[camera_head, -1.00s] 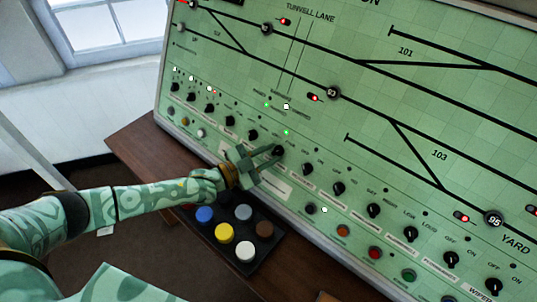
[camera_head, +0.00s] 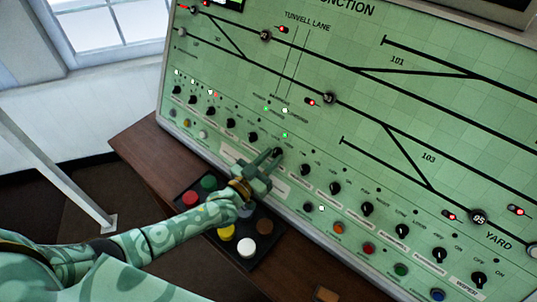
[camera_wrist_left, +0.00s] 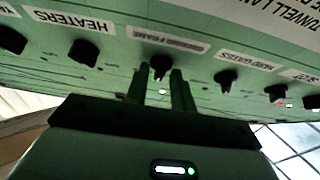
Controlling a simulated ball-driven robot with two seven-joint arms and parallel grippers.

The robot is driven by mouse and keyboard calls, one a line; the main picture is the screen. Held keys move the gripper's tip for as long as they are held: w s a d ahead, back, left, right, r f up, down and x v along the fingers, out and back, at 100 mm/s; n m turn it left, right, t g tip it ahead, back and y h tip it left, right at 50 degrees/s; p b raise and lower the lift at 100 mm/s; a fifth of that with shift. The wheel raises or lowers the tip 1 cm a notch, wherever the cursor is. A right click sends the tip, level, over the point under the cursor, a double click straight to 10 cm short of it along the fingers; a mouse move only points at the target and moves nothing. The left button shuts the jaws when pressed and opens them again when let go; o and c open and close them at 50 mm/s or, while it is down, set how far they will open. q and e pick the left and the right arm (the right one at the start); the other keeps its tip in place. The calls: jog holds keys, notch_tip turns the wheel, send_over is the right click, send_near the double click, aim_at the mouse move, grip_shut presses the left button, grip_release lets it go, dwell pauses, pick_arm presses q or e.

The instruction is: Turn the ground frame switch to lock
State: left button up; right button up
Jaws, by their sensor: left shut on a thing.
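The ground frame switch is a small black knob (camera_wrist_left: 160,66) below a blurred white label in the left wrist view, upside down there. It also shows in the head view (camera_head: 278,152) on the green panel's lower row. My left gripper (camera_head: 269,160) reaches up to it from the front. In the left wrist view, the two fingers of the left gripper (camera_wrist_left: 162,75) stand on both sides of the knob, closed on it. The fingers partly hide the knob, and its exact pointer direction cannot be read. My right gripper is not in view.
Neighbouring black knobs sit close on both sides, such as the one under the HEATERS label (camera_wrist_left: 83,52). A black tray with coloured round buttons (camera_head: 262,260) lies on the brown desk (camera_head: 150,140) below my left arm. The panel (camera_head: 300,60) rises behind.

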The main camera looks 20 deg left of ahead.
pick_arm(q)
jog(key=n+y+p, duration=0.1)
jog(key=n, duration=0.1)
jog(key=n+y, duration=0.1)
jog(key=n, duration=0.1)
jog(key=n+y+p, duration=0.1)
jog(key=n, duration=0.1)
jog(key=shift+s+d+r+t+y+p, duration=0.1)
jog(key=shift+d+r+t+y+p, duration=0.1)
jog(key=shift+d+t+y+p, duration=0.15)
jog(key=shift+d+n+y+p, duration=0.1)
jog(key=shift+n+y+p, duration=0.8)
jog(key=shift+n, duration=1)
jog(key=shift+y, duration=0.35)
jog(key=o, duration=0.7)
jog(key=s, duration=0.5)
jog(key=s+p, duration=0.1)
jog(key=s, duration=1)
jog(key=shift+a+p, duration=0.3)
jog(key=shift+a, duration=0.05)
